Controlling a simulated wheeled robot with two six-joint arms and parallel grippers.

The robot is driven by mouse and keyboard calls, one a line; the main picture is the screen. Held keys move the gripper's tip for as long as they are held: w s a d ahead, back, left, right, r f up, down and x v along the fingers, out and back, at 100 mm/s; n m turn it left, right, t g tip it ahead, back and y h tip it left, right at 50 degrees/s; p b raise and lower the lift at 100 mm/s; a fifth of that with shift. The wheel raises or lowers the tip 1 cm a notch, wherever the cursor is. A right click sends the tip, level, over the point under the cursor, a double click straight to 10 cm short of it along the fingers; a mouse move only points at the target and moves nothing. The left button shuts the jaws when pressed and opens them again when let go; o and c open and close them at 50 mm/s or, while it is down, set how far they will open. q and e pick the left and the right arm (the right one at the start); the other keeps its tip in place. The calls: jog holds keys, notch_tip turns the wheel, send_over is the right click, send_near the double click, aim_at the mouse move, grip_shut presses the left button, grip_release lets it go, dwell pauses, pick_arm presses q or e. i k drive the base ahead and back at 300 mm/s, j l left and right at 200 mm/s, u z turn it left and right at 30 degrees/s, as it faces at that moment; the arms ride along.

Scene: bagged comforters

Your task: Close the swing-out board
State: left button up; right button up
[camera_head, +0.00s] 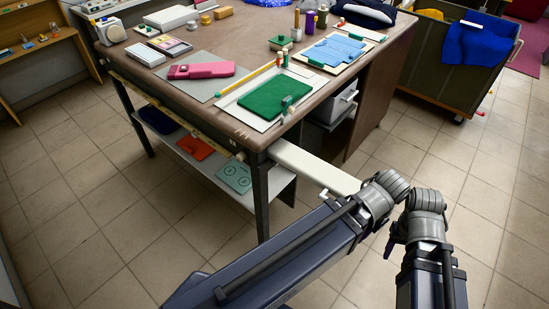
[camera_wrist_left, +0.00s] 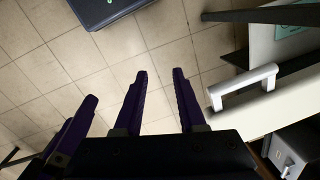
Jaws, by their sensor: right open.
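The swing-out board (camera_head: 310,165) is a long white panel that sticks out from the table's near corner at the right. Its outer end passes behind my left wrist. In the left wrist view a pale bar handle (camera_wrist_left: 245,86) stands on the board. My left gripper (camera_wrist_left: 160,72) has its two purple fingers apart with nothing between them, just left of the handle; I cannot tell whether it touches. The left fingers are mostly hidden in the head view. My right gripper (camera_head: 390,246) is open and close beside the left one; purple finger parts at the left of the wrist view seem to be its.
The brown table (camera_head: 240,52) carries a green board (camera_head: 275,96), a pink item (camera_head: 200,70) and other small things. A lower shelf (camera_head: 215,160) is below. A dark bin (camera_head: 440,62) with blue cloth stands at the upper right. Tiled floor around is clear.

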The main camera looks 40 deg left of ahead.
aim_at(334, 181)
jog(key=k+j+u, duration=0.1)
jog(key=j, duration=0.25)
jog(key=k+j+u, duration=0.1)
jog(key=j, duration=0.25)
jog(key=k+j, duration=0.25)
jog(key=k+j+u, duration=0.15)
jog(key=j, duration=0.3)
